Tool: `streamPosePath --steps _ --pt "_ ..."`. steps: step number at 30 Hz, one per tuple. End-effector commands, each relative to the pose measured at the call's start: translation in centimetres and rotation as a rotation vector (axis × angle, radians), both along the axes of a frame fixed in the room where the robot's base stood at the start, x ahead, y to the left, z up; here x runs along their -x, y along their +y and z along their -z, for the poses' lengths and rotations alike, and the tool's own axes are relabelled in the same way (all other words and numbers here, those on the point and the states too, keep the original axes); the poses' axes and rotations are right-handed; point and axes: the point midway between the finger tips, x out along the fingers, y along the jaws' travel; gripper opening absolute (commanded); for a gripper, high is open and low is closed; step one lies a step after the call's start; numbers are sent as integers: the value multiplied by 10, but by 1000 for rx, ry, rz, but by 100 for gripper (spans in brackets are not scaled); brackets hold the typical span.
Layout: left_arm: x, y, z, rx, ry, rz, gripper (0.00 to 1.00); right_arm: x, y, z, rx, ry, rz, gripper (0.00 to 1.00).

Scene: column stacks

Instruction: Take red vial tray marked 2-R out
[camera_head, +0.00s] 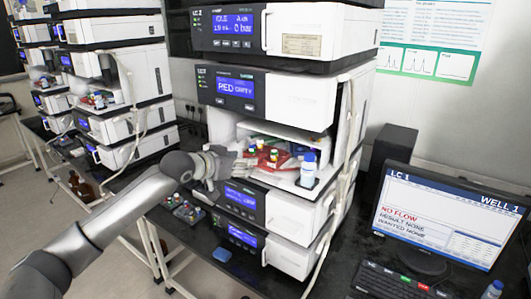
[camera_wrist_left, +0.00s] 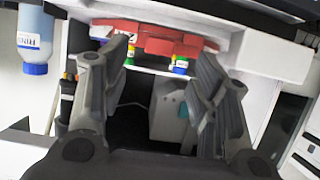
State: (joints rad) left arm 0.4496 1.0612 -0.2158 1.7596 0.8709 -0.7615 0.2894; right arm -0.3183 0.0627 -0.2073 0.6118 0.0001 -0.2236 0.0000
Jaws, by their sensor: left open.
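The red vial tray (camera_head: 262,163) sits in the open compartment of the middle stack, with several coloured-cap vials on it. In the left wrist view the red tray (camera_wrist_left: 165,45) shows at the top, upside down, with a partly hidden label that seems to include a 2. Vials with green and blue caps show at its edge. My left gripper (camera_head: 238,163) is at the compartment's left opening, close to the tray. In the wrist view its fingers (camera_wrist_left: 158,75) are spread apart with nothing between them, and the tray lies just beyond their tips. My right gripper is not in view.
A blue-capped bottle (camera_head: 308,170) stands at the compartment's right front; the wrist view shows it at upper left (camera_wrist_left: 35,40). Compartment walls and stacked units enclose the tray. Another vial tray (camera_head: 184,210) lies on the bench, left of the stack. A monitor (camera_head: 440,225) stands at right.

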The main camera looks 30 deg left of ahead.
Motion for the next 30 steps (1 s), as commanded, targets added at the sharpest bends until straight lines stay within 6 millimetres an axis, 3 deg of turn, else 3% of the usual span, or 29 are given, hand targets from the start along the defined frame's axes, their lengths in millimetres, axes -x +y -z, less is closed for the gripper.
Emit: streamPosePath --steps 7,12,21,29,30 --pt "-13 -1 2 0 -1 1 55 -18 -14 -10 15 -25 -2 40" --pt "-32 0 5 1 -1 0 55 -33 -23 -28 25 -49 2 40" --pt "-56 -1 18 0 -1 1 55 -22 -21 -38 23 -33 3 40" --pt "-57 -1 21 -2 -1 2 55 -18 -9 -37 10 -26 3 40" --pt "-57 -1 21 -2 -1 2 52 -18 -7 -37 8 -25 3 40"
